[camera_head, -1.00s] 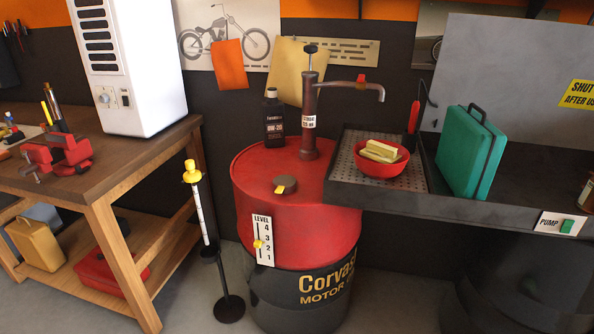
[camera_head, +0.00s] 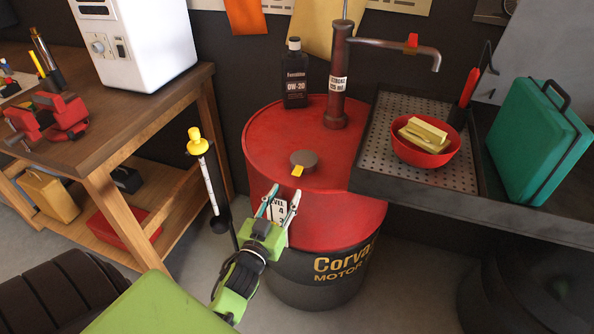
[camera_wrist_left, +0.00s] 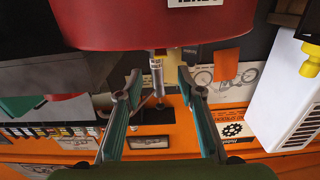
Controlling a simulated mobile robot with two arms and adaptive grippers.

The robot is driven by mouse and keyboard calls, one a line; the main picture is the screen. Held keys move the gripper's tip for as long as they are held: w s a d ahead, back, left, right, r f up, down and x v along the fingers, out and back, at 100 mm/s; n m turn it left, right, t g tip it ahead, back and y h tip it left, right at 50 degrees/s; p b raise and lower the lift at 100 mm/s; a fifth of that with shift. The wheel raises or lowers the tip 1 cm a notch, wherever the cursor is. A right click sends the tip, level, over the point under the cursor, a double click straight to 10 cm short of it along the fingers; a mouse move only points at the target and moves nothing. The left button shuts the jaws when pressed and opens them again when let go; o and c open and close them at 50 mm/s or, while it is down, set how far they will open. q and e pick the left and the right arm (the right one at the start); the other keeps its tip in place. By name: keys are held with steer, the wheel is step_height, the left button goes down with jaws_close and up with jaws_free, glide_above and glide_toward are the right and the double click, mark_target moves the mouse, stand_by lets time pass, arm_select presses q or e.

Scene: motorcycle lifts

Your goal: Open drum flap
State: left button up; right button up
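The red and black drum (camera_head: 335,225) stands in the middle of the head view. Its flap, a round grey-brown cap (camera_head: 304,158) with a yellow tab (camera_head: 297,170), lies shut on the red top. My left gripper (camera_head: 281,194) is in front of the drum's side, lower than the flap, with its two fingers pointing up and apart. My right gripper is in neither view.
A pump pipe (camera_head: 336,85) and a dark bottle (camera_head: 295,80) stand on the drum's back part. A tray bench with a red bowl (camera_head: 420,157) adjoins on the right. A yellow-topped stand (camera_head: 198,145) is left of the drum, beside a wooden workbench (camera_head: 120,120).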

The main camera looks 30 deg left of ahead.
mark_target(295, 175)
arm_select(q)
steer(key=x, duration=0.8)
steer(key=shift+w+a+p, duration=0.1)
steer(key=shift+a+p, duration=0.05)
steer(key=shift+p, duration=0.25)
steer(key=shift+w+a+f, duration=0.1)
steer(key=shift+w, duration=0.55)
steer(key=c, duration=0.9)
jaws_close()
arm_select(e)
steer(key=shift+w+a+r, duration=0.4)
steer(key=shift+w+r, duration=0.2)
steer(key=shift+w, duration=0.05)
